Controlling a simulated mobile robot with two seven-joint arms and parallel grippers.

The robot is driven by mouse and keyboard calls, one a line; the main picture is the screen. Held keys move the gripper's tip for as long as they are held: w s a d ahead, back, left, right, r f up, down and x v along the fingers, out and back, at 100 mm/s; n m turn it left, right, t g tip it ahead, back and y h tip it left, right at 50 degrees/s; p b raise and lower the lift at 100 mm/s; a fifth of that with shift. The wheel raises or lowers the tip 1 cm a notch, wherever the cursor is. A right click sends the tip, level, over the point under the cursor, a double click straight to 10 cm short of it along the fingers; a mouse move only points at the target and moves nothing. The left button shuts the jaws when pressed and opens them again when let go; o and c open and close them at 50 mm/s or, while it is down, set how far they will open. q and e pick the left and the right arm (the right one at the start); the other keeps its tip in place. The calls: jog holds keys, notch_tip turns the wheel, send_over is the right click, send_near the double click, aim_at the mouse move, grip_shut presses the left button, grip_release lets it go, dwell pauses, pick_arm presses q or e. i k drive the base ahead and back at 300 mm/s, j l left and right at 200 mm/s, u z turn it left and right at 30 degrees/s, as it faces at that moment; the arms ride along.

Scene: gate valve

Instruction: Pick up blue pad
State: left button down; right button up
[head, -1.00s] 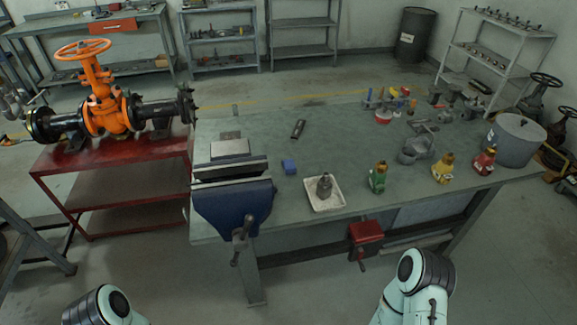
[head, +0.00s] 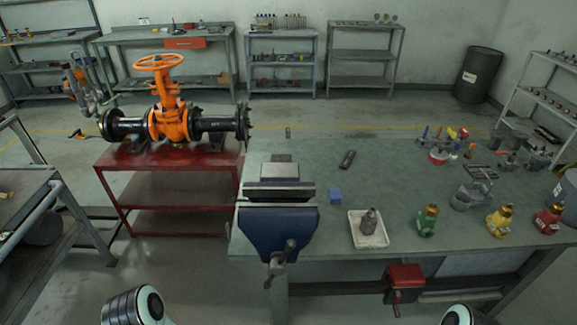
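The blue pad (head: 335,194) is a small blue block lying on the grey-green workbench (head: 400,185). It sits just right of the blue bench vise (head: 277,222) and behind the white tray (head: 369,240). Nothing touches it. Parts of my two arms show at the bottom edge, one left of centre and one at the right. Both are well short of the bench. Neither of my grippers is in the picture.
A dark flat object (head: 347,160) lies behind the pad. A red table (head: 150,175) with an orange gate valve (head: 168,120) stands left of the bench.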

aim_at(334, 194)
jog(key=k, duration=0.55)
jog(key=j+u, duration=0.1)
jog(key=u, duration=1.4)
jog(key=i+u, duration=0.25)
jog(key=i, duration=1.1)
jog(key=i+z, duration=0.7)
jog(key=i, duration=0.15)
jog(key=i+j+z, duration=0.2)
jog(key=i+z, duration=0.2)
jog(key=i+l+z, duration=0.1)
jog(key=i+z, duration=0.7)
jog(key=i+j+z, duration=0.15)
jog(key=i+z, duration=0.2)
jog(key=i, duration=0.15)
